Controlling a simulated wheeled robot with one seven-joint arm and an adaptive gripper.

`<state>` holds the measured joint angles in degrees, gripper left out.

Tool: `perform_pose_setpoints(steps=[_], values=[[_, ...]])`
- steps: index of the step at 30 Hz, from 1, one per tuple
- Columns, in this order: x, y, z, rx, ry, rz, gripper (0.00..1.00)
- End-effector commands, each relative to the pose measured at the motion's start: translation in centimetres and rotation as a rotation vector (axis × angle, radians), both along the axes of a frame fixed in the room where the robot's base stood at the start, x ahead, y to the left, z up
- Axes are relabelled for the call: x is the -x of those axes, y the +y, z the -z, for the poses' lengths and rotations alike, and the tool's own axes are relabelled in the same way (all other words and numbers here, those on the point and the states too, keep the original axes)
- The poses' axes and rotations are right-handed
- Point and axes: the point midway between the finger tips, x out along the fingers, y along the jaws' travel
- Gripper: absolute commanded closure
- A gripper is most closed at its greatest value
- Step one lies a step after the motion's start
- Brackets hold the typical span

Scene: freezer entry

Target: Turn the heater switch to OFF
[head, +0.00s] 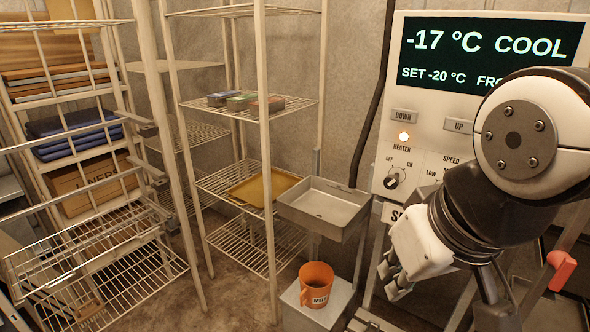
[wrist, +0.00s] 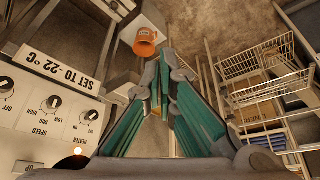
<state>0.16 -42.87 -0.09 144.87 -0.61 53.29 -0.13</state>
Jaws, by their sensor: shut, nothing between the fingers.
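The heater switch (head: 394,178) is a small round knob on the white control panel, with OFF marked at its upper left and ON at its upper right. I cannot tell for sure which mark it points to. My gripper (head: 392,280) is below the panel and apart from the switch, pointing down. Its fingers (wrist: 163,62) are shut and empty in the wrist view.
The display (head: 485,42) reads -17 °C COOL. A speed knob (wrist: 54,103) sits beside the heater switch. An orange cup (head: 317,285) stands on a low stand below a metal tray (head: 325,207). Wire shelves (head: 250,105) fill the left side. A dark cable (head: 372,110) runs left of the panel.

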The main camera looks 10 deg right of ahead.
Motion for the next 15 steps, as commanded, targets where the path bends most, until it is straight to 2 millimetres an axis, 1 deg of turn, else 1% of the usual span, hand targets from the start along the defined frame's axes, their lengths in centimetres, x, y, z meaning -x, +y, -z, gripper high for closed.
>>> perform_pose_setpoints(steps=[1, 2, 3, 4, 5, 6, 7, 8, 9, 11, 12, 14, 15], values=[[-0.1, 0.0, 0.0, -0.001, -0.001, 0.0, 0.86], [-0.2, 0.1, 0.1, -0.005, -0.002, 0.0, 0.8], [-0.7, 0.2, 0.2, -0.015, -0.007, -0.001, 0.71], [-1.2, 0.4, 0.3, -0.026, -0.014, -0.002, 0.64], [-2.0, 0.6, 0.5, -0.043, -0.021, -0.002, 0.57], [-3.2, 1.0, 0.9, -0.069, -0.037, 0.0, 0.48], [-4.3, 1.3, 1.1, -0.094, -0.051, 0.003, 0.46], [-5.6, 1.6, 1.5, -0.12, -0.067, 0.009, 0.46], [-7.5, 2.0, 2.0, -0.157, -0.092, 0.022, 0.46], [-10.6, 2.5, 2.9, -0.21, -0.133, 0.054, 0.46], [-12.6, 2.6, 3.5, -0.24, -0.162, 0.08, 0.46], [-15.5, 2.6, 4.6, -0.275, -0.204, 0.13, 0.46], [-17.4, 2.4, 5.4, -0.291, -0.233, 0.165, 0.46]])
